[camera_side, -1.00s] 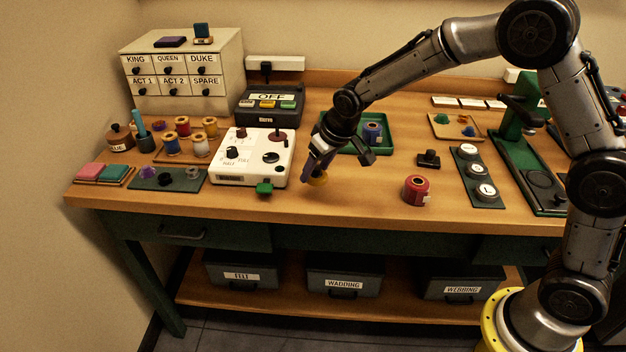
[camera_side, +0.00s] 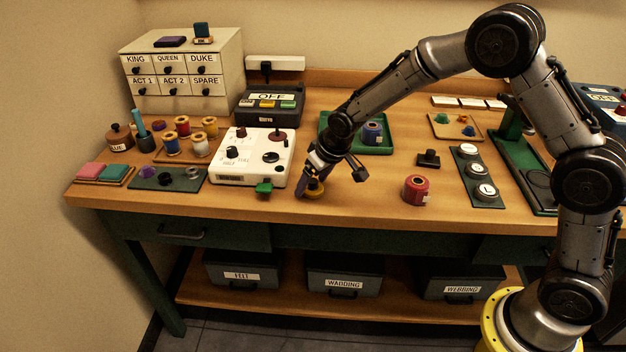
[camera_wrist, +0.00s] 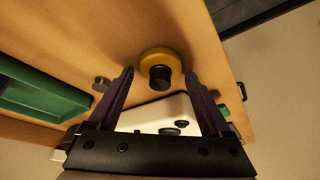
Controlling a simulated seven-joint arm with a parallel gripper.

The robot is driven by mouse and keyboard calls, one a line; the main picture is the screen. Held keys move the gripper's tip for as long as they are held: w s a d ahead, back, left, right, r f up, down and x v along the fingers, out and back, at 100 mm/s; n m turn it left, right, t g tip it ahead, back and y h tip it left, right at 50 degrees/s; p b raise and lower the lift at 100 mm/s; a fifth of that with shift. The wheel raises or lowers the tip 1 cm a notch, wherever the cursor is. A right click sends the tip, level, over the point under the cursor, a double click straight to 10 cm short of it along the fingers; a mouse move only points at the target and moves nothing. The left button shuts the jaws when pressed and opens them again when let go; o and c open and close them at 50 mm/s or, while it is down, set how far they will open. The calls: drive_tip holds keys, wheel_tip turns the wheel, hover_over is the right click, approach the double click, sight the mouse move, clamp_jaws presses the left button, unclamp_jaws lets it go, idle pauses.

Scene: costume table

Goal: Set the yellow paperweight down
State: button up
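The yellow paperweight (camera_wrist: 146,60), a round disc with a black knob (camera_wrist: 160,78), sits on the bare wooden table in the wrist view. In the side view the paperweight (camera_side: 315,194) is near the table's front, right of the white control box, partly hidden by my gripper (camera_side: 312,182). In the wrist view my gripper (camera_wrist: 158,72) is open, with its two dark purple fingers on either side of the knob. A gap shows between each finger and the knob, so neither appears to touch it.
A green tray (camera_side: 384,147) lies behind. Bare table is free between the paperweight and the red spool.

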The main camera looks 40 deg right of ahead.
drive_tip(key=shift+o, duration=0.3)
drive_tip(key=shift+r, duration=0.1)
drive_tip(key=shift+r, duration=0.25)
drive_tip(key=s+d+r, duration=0.2)
drive_tip(key=s+r, duration=0.7)
drive_tip(key=s+d+r, duration=0.2)
drive_tip(key=s+r, duration=0.7)
drive_tip(key=s+d+f, duration=0.1)
drive_tip(key=s+d, duration=0.1)
drive_tip(key=s, duration=1.5)
drive_tip(key=shift+s+d+m+t, duration=0.15)
drive_tip(key=shift+m+t, duration=0.25)
